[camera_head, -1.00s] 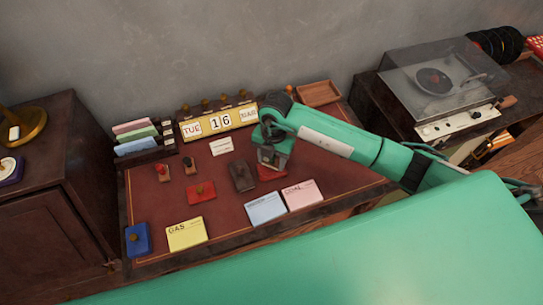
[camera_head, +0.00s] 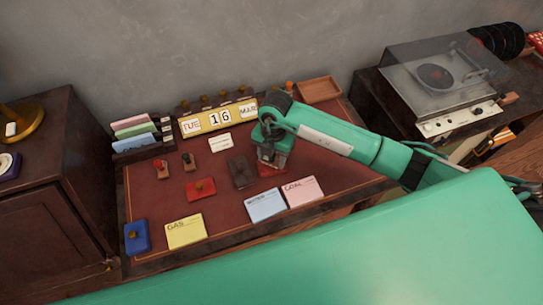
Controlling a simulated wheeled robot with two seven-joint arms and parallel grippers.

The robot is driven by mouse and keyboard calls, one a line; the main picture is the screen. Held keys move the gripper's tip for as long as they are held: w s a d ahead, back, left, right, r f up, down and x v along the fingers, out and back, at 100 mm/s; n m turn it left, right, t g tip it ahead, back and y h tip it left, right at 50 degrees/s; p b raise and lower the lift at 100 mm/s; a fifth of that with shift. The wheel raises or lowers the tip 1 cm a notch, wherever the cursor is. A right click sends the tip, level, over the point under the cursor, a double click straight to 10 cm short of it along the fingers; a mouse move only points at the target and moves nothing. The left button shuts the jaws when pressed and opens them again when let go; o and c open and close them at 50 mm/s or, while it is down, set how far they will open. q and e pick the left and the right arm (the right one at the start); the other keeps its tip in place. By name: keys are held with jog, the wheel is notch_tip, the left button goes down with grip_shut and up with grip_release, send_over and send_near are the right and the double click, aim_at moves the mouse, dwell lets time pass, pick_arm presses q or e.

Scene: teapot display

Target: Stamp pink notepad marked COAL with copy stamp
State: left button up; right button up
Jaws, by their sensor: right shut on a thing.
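The pink notepad (camera_head: 303,192) marked COAL lies flat near the front right of the red desk top. My right gripper (camera_head: 271,160) is over a red pad (camera_head: 270,171), just behind the pink notepad. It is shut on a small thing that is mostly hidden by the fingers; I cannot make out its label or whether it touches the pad. Two stamps stand upright at the left of the desk, one red-handled (camera_head: 161,170) and one dark (camera_head: 189,162). My left gripper is not in view.
A blue notepad (camera_head: 266,205) touches or nearly touches the pink one; a yellow GAS notepad (camera_head: 185,231) lies further left. A dark flat block (camera_head: 240,173), a red block (camera_head: 201,189) and a blue block (camera_head: 137,237) lie around. A calendar (camera_head: 219,119) stands behind.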

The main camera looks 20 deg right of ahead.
jog(key=shift+f, duration=0.5)
dwell(1.2)
jog(key=shift+r+p, duration=2.55)
jog(key=shift+r, duration=1.05)
jog(key=shift+d+f, duration=0.1)
